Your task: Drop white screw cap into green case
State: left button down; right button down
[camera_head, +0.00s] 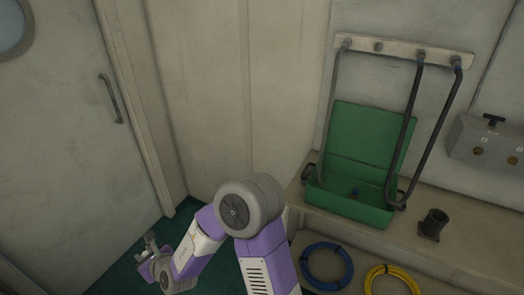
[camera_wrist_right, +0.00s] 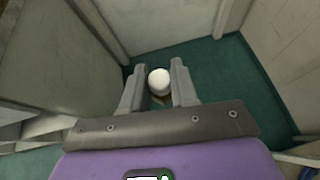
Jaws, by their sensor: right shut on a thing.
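The green case (camera_head: 345,209) stands open on the bench at the right of the head view, its lid raised at the back. A small dark blue thing shows inside it. My right gripper (camera_head: 147,248) is low at the left in the head view, over the floor and well away from the case. In the right wrist view, my right gripper (camera_wrist_right: 158,70) is shut on the white screw cap (camera_wrist_right: 159,79), which sits between its fingers. I cannot make out the cap in the head view. My left gripper is not in view.
Dark hoses hang from a wall rail (camera_head: 400,49) in front of the case and its lid. A dark fitting (camera_head: 433,224) stands right of the case. A blue hose coil (camera_head: 326,267) and a yellow coil (camera_head: 392,279) lie below the bench. A door (camera_head: 75,150) is at left.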

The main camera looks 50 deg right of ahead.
aim_at(351, 188)
jog(key=z, duration=1.75)
